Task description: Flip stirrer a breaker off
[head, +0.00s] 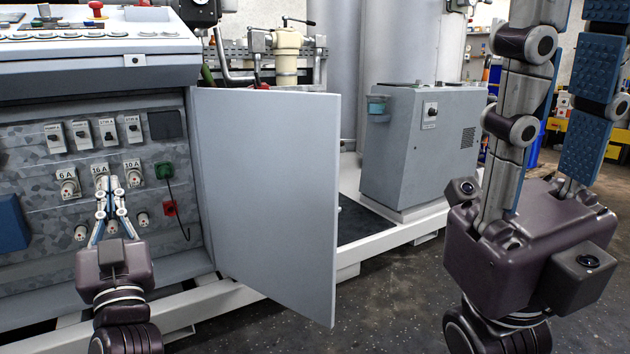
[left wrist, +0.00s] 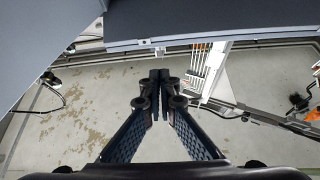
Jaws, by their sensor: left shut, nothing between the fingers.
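The grey control panel (head: 30,180) at the left carries a row of small white breakers with dark toggles. The two on the right of this row, one breaker (head: 107,131) and the rightmost breaker (head: 133,129), seem marked STIR; their letters are too small to read surely. My left gripper (head: 107,182) is shut and empty, its tips below these breakers, in front of the 16 A socket. Contact cannot be told. The left wrist view shows its fingers (left wrist: 158,78) together, with nothing between. My right gripper (head: 565,70) is raised at the right, fingers apart, tips out of view.
An open grey door (head: 265,190) stands out just right of the panel. Below the breakers are fuse sockets, a green plug (head: 164,170) with a hanging cable and a red socket (head: 170,208). A grey cabinet (head: 400,160) stands behind on the white frame. Open floor lies in front.

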